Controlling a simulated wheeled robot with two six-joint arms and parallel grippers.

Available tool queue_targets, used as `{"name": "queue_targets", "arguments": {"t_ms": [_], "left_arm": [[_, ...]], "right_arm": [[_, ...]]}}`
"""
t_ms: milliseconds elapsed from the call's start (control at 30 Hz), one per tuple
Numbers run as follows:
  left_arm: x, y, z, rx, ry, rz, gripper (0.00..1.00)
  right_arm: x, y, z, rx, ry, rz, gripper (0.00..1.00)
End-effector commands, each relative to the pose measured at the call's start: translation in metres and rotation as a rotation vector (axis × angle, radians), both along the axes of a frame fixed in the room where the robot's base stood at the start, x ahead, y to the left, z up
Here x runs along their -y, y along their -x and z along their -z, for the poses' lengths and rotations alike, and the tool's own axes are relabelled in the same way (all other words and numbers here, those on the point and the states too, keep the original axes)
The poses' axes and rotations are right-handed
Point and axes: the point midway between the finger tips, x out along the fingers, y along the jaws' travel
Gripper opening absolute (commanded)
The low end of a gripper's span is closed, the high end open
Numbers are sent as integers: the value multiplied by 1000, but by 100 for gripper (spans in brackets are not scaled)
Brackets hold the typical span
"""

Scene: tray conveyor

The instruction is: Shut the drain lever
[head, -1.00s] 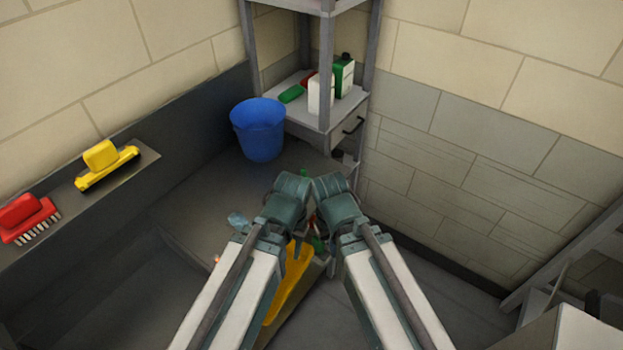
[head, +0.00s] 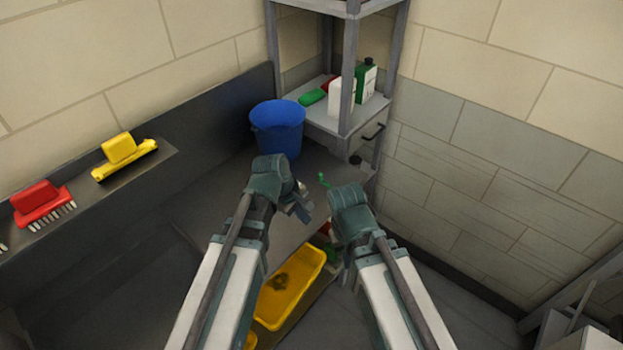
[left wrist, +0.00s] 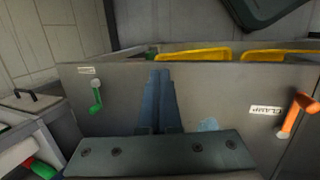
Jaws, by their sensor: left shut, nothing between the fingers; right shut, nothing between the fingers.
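In the left wrist view a small green lever (left wrist: 96,98) hangs on a grey panel (left wrist: 120,85), at the left, under a white label too small to read. An orange lever (left wrist: 298,116) sits at the right of the same panel beside a label reading CLAMP. My left gripper (left wrist: 160,75) is shut and empty, its fingers pointing at the panel between the two levers, nearer the green one. In the head view my left gripper (head: 302,210) is above the grey surface. My right gripper (head: 347,203) is close to its right; its fingertips are mostly hidden.
Yellow trays (head: 290,285) lie below and between my arms. A blue bucket (head: 277,130) and a metal shelf rack (head: 350,75) with bottles stand behind. A red brush (head: 40,203) and a yellow brush (head: 122,155) lie on the left ledge.

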Motion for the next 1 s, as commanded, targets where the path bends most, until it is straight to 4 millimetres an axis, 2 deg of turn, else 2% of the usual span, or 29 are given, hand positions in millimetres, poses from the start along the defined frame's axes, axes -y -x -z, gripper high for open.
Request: {"name": "queue_targets", "arguments": {"t_ms": [100, 500, 700, 1000], "left_arm": [[-9, -26, 0, -23, 102, -228, 0], [-49, -99, -14, -158, 479, -922, 0], [-66, -120, -21, -222, 613, -1130, 0], [-74, -129, -25, -256, 678, -1221, 0]], "right_arm": [[0, 0, 7, 0, 0, 0, 0], [0, 0, 21, 0, 0, 0, 0], [0, 0, 24, 0, 0, 1, 0], [0, 0, 25, 0, 0, 1, 0]]}}
